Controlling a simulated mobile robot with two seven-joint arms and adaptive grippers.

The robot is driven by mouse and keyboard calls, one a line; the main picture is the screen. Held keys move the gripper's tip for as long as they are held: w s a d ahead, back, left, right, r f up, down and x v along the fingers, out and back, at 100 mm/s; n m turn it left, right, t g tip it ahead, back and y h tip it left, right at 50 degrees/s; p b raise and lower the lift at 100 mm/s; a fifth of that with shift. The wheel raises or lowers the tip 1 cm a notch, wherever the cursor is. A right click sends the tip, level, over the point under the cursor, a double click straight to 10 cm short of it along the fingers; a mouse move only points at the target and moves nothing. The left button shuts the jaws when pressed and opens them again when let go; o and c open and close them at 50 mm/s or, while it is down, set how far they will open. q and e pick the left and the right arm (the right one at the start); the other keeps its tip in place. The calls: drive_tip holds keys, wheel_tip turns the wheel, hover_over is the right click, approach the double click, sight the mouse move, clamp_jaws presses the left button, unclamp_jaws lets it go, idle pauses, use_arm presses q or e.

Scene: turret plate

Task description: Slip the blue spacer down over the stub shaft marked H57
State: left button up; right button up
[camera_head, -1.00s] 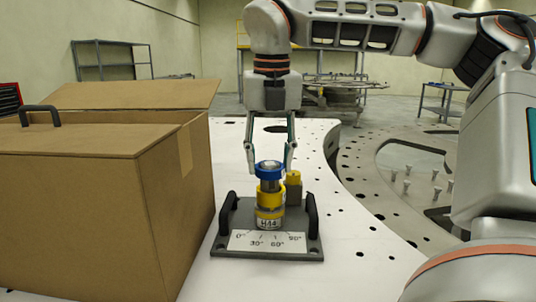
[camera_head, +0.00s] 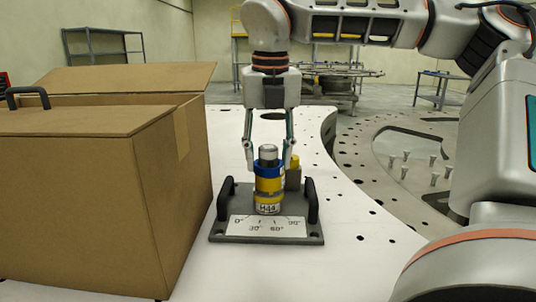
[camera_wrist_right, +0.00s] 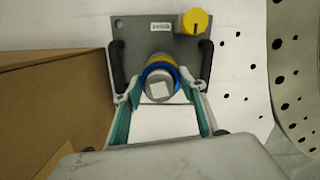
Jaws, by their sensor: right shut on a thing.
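The blue spacer (camera_head: 266,168) is around the stub shaft (camera_head: 267,149), whose bare grey top stands out above it. It sits close above or against the yellow part of the post (camera_head: 268,185); I cannot tell if they touch. The label below (camera_head: 268,208) seems to begin with H4; its last character is unclear. My right gripper (camera_head: 268,162) points down, one finger on each side, shut on the spacer. The right wrist view shows the blue ring (camera_wrist_right: 160,66) around the grey shaft top (camera_wrist_right: 159,89). My left gripper is not in view.
The post stands on a grey plate (camera_head: 228,226) with black handles at both sides and a yellow-topped peg (camera_head: 295,161) behind right. A large cardboard box (camera_head: 100,200) stands close on the left. The white table (camera_head: 350,265) is clear at the front right.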

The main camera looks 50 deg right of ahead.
drive_tip(key=o, duration=1.2)
drive_tip(key=r, duration=0.8)
drive_tip(key=s+a+r, duration=0.1)
drive_tip(key=r, duration=0.3)
